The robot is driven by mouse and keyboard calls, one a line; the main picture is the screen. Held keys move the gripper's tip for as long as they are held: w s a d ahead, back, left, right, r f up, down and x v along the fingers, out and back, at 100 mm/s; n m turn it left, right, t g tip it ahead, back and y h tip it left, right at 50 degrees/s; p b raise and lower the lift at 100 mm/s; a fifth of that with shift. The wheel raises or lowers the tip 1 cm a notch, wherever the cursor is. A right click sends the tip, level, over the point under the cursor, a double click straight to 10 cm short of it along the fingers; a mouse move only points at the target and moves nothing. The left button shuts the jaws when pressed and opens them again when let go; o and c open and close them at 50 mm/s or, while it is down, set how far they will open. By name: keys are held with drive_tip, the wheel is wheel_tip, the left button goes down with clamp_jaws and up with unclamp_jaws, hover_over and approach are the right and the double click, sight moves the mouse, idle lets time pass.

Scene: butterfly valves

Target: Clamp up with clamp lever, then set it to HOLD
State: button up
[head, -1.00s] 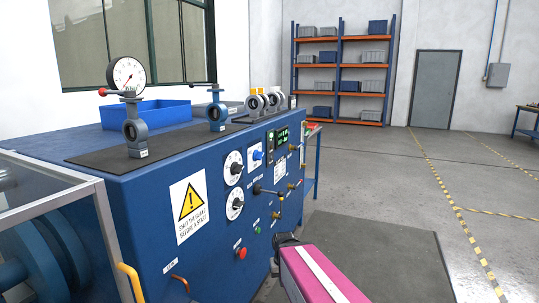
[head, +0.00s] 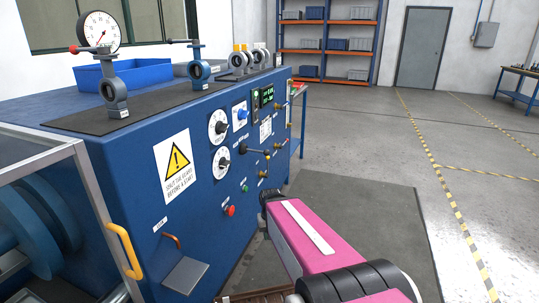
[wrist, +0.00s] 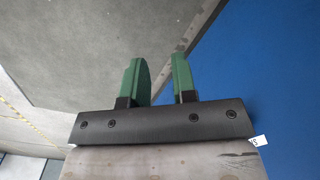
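The blue machine (head: 130,215) carries a front panel of dials, buttons and levers in the head view. A dark lever (head: 254,150) with a yellowish tip sticks out from the panel beside the two white dials. A small orange-brown handle (head: 171,239) sits lower down, near the guard. The labels are too small to read, so I cannot tell which is the clamp lever or where HOLD is marked. My gripper (wrist: 159,63) shows in the wrist view with two green fingers apart and nothing between them. A blue surface lies to its right. In the head view I cannot make out its fingers.
The clear guard (head: 85,180) with its yellow handle (head: 125,250) stands at the left. A grey plate (head: 185,275) juts out low on the machine front. Valves and a blue bin (head: 125,72) stand on top. The floor mat (head: 370,220) to the right is clear.

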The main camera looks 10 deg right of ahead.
drive_tip(key=o, duration=0.5)
drive_tip(key=shift+w+m, duration=0.3)
drive_tip(key=m+t+y, duration=1.3)
drive_tip(key=m, duration=1.1)
approach(267, 153)
drive_tip(key=w, duration=0.1)
drive_tip(key=x, duration=1)
drive_tip(key=shift+w+d+f, duration=0.15)
drive_tip(key=shift+w+f, duration=0.05)
drive_tip(key=shift+f, duration=0.05)
